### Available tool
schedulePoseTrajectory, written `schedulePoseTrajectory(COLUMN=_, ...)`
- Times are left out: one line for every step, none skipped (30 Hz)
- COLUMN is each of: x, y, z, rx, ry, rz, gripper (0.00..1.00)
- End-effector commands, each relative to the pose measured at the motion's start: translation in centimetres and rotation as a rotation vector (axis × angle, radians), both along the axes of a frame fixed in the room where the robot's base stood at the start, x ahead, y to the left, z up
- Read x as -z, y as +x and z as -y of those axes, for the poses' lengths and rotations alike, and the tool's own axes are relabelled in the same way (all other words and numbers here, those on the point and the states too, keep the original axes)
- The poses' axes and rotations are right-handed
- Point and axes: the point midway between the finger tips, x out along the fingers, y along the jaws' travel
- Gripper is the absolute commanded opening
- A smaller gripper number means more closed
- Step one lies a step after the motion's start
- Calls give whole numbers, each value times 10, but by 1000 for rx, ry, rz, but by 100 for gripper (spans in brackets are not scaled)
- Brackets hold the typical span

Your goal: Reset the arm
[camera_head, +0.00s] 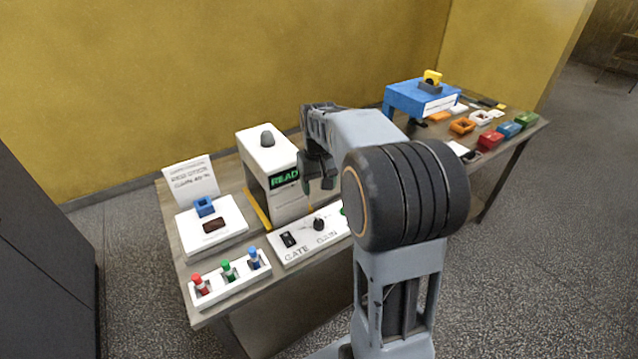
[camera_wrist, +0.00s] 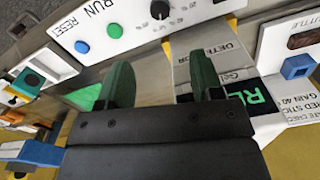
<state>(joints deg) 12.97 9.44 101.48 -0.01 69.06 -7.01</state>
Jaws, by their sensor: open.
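My gripper (camera_head: 322,176) hangs above the table, close to the right side of the white detector box (camera_head: 270,160) with its green-lit display (camera_head: 284,179). In the wrist view the two dark green fingers of my gripper (camera_wrist: 160,84) stand apart with nothing between them. The detector's display and printed label (camera_wrist: 215,58) show just beyond and beside the right finger. I cannot tell whether the gripper touches the box. My arm bends over the table and hides part of its middle.
A white control panel (camera_head: 288,253) with switch and knob lies in front of the detector. Red, green and blue sticks stand in a white rack (camera_head: 213,291). A white shuttle plate (camera_head: 230,238) carries a blue block (camera_head: 204,206). A blue stand (camera_head: 402,96) and coloured blocks occupy the far end.

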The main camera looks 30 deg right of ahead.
Motion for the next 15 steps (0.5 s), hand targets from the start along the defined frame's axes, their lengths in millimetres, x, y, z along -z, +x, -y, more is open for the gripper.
schedulePoseTrajectory(x=0, y=0, z=0, rx=0, ry=0, rz=0, gripper=60)
schedulePoseTrajectory(x=0, y=0, z=0, rx=0, ry=0, rz=0, gripper=60)
schedulePoseTrajectory(x=0, y=0, z=0, rx=0, ry=0, rz=0, gripper=60)
schedulePoseTrajectory(x=0, y=0, z=0, rx=0, ry=0, rz=0, gripper=60)
schedulePoseTrajectory(x=0, y=0, z=0, rx=0, ry=0, rz=0, gripper=60)
schedulePoseTrajectory(x=0, y=0, z=0, rx=0, ry=0, rz=0, gripper=60)
schedulePoseTrajectory(x=0, y=0, z=0, rx=0, ry=0, rz=0, gripper=60)
schedulePoseTrajectory(x=0, y=0, z=0, rx=2, ry=0, rz=1, gripper=60)
schedulePoseTrajectory(x=0, y=1, z=0, rx=8, ry=-2, rz=8, gripper=60)
schedulePoseTrajectory(x=2, y=3, z=1, rx=14, ry=-4, rz=17, gripper=60)
schedulePoseTrajectory(x=7, y=1, z=0, rx=21, ry=-4, rz=15, gripper=60)
schedulePoseTrajectory(x=15, y=-3, z=-1, rx=30, ry=-2, rz=8, gripper=60)
schedulePoseTrajectory(x=20, y=-8, z=-2, rx=37, ry=-2, rz=6, gripper=60)
schedulePoseTrajectory(x=22, y=-14, z=-4, rx=42, ry=-3, rz=12, gripper=60)
schedulePoseTrajectory(x=23, y=-24, z=-9, rx=44, ry=-5, rz=24, gripper=60)
